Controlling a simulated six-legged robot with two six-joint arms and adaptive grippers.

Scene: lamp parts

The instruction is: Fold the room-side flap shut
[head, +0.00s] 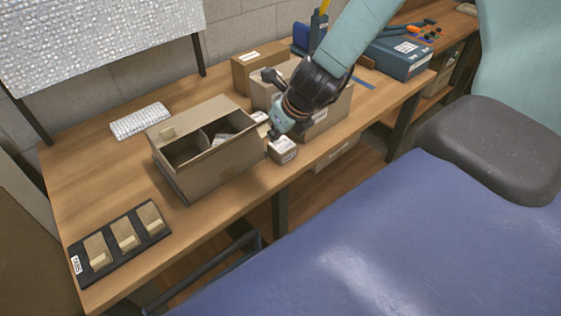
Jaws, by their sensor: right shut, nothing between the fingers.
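An open brown cardboard box (222,168) stands on the wooden table in the head view. Its inside shows a divider, a dark empty compartment on the left and some pale items in the right one. The far flap (190,114) stands up, with a small tab near its left end. The room-side flap is hard to tell from the near wall at this size; the top on that side is not covered. My right gripper (272,133) is shut and empty, pointing down just beyond the box's right end. Whether it touches the box I cannot tell. My left gripper is not in view.
A small white-topped carton (283,150) sits just below my right gripper. A larger carton (330,118) stands behind my arm. A black tray (118,262) with three tan blocks lies front left. A white keyboard-like item (140,121) lies behind the box.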

